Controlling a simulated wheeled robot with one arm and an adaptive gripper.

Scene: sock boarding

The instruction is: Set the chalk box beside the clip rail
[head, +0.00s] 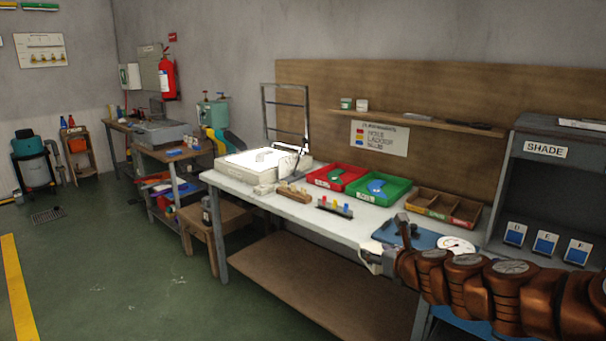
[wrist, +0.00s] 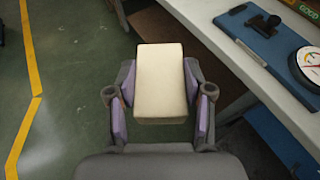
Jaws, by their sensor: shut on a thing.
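The chalk box, a plain cream block (wrist: 160,75), is between the purple-padded fingers of my gripper (wrist: 160,100) in the wrist view. The gripper is shut on it and holds it over the green floor, off the table's front edge. The clip rail, a dark strip with red, yellow and blue clips (head: 334,208), lies on the table to the left of and beyond my gripper.
A wooden block with pegs (head: 293,192) lies left of the rail. Red (head: 337,178) and green (head: 379,186) trays and a wooden divided box (head: 442,207) stand behind. Bare tabletop shows between rail and clipboard.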

